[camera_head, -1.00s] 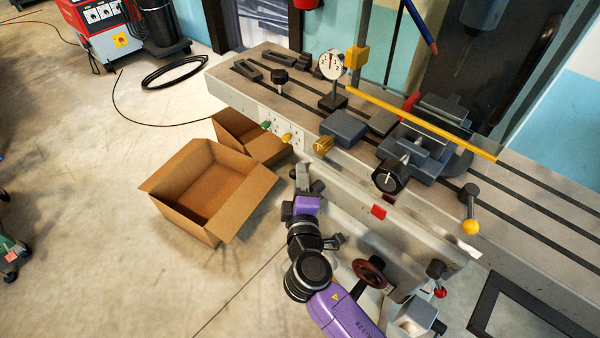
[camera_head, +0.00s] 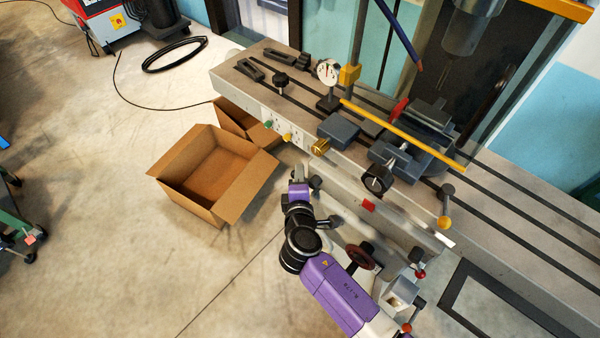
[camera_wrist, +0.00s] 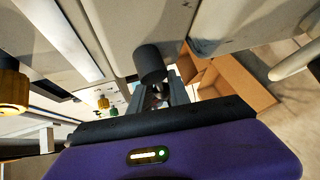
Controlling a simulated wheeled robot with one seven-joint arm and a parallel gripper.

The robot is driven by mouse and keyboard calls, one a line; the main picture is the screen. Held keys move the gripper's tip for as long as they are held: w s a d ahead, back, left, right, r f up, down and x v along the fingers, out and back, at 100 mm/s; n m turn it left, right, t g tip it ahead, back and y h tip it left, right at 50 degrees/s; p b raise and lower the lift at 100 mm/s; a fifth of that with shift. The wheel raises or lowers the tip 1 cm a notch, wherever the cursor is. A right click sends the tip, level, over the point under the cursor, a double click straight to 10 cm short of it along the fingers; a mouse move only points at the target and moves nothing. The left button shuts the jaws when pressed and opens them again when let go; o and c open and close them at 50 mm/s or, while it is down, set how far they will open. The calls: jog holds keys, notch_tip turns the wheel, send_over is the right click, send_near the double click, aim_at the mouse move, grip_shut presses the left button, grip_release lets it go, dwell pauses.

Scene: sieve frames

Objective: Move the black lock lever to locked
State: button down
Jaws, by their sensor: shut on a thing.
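The black lock lever shows in the wrist view as a dark cylindrical grip (camera_wrist: 150,62) below the grey machine side. My gripper (camera_wrist: 160,94) is shut at its lower end, with the fingers close around it. The exact contact is partly hidden by the fingers and the dark gripper body. In the head view my gripper (camera_head: 298,172) is small, at the front side of the machine table, beside a small black knob (camera_head: 316,182). The lever's pivot and any lock marks are not clear.
The machine table (camera_head: 500,215) overhangs my gripper. A brass knob (camera_head: 320,146) and a black round knob (camera_head: 377,180) stick out from its front. A red-brown handwheel (camera_head: 361,257) is near my arm. Open cardboard boxes (camera_head: 190,195) stand on the floor to the left.

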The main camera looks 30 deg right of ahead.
jog(key=shift+a, duration=0.1)
jog(key=c, duration=1.6)
grip_release()
jog(key=shift+o, duration=0.2)
jog(key=shift+s, duration=0.1)
jog(key=v, duration=0.7)
jog(key=shift+s+a, duration=0.15)
jog(key=shift+s, duration=0.05)
jog(key=shift+r, duration=0.1)
jog(key=shift+c, duration=0.4)
